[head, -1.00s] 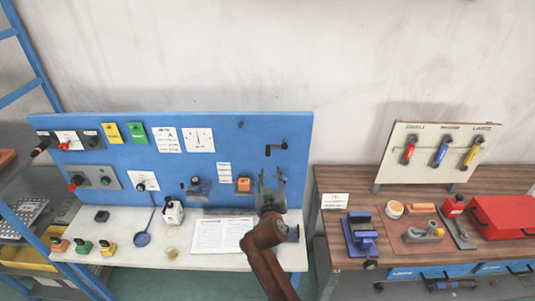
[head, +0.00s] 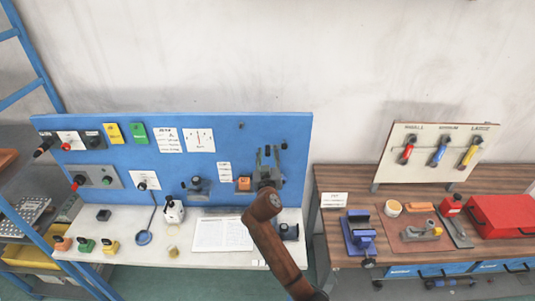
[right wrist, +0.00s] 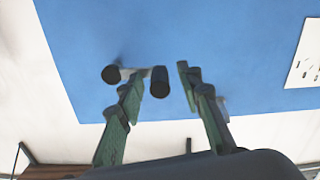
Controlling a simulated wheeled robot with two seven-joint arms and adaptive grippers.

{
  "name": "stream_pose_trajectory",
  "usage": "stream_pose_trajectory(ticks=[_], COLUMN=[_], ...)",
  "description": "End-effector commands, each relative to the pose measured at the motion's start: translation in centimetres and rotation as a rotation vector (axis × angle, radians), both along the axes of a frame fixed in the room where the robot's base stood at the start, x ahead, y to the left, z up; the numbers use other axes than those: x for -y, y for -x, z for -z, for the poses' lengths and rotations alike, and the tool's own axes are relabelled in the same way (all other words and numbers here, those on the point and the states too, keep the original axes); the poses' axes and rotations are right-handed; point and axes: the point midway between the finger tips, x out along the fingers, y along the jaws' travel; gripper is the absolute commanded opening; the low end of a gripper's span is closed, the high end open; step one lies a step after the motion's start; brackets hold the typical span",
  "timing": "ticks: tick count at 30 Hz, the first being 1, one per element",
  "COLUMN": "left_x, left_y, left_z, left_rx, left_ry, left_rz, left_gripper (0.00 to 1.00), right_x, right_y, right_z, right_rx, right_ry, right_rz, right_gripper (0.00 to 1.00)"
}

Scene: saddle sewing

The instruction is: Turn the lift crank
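The crank (head: 284,145) is small and black and sits on the right part of the blue panel. In the head view my right gripper covers part of it. In the right wrist view the crank (right wrist: 111,74) shows two dark round ends. One end lies between my right gripper's green fingers, with gaps at the sides; the other lies outside the left finger. My right gripper (head: 267,154) is open, and its spread fingers also show in the right wrist view (right wrist: 160,84). I cannot tell whether a finger touches the crank. My left gripper is not in view.
The blue panel (head: 90,125) also carries switches, a gauge (head: 199,140) and an orange block (head: 243,184). Below lie an open booklet (head: 222,234) and a white bottle (head: 173,211). A wooden bench (head: 330,185) with a blue vise (head: 360,235) stands to the right.

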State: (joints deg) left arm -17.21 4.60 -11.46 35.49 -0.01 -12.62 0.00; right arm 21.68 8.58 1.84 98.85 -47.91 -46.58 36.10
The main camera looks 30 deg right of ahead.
Motion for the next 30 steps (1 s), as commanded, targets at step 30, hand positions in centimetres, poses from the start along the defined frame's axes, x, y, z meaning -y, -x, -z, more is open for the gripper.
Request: stream_pose_trajectory(ticks=[30], left_x=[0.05], left_y=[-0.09], left_z=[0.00], left_rx=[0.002], left_ry=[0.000], left_rz=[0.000], left_gripper=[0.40], right_x=[-0.04], right_y=[0.02], right_z=[0.06], right_rx=[-0.001], right_ry=[0.000], right_rz=[0.000], right_gripper=[0.00])
